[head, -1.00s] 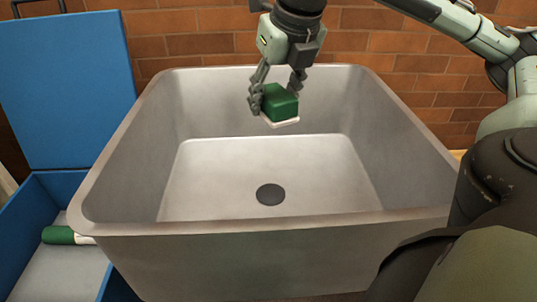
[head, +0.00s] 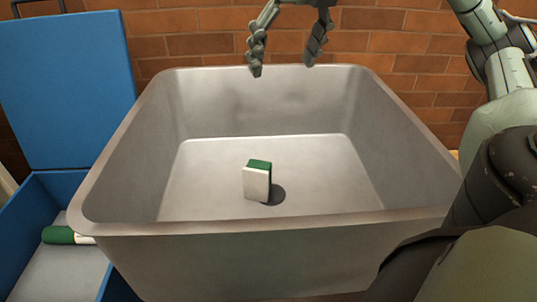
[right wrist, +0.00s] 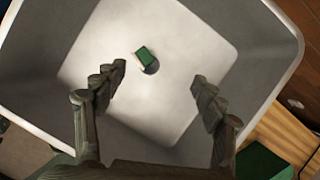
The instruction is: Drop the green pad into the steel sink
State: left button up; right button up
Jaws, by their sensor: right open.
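The green pad (head: 259,180), green with a white face, stands on edge on the floor of the steel sink (head: 210,227), beside the dark drain and partly covering it. In the right wrist view the pad (right wrist: 145,54) lies between and beyond my fingers, near the middle of the sink floor. My right gripper (head: 288,66) is open and empty, above the far part of the sink and well apart from the pad. It also shows open in the right wrist view (right wrist: 160,85). My left gripper is not in view.
An open blue box (head: 20,240) stands left of the sink, holding a green and white item (head: 60,235). Its blue lid (head: 70,90) stands upright behind. A brick wall (head: 400,50) closes off the back. The sink's walls rise around the pad.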

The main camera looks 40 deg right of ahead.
jog(key=shift+v, duration=1.35)
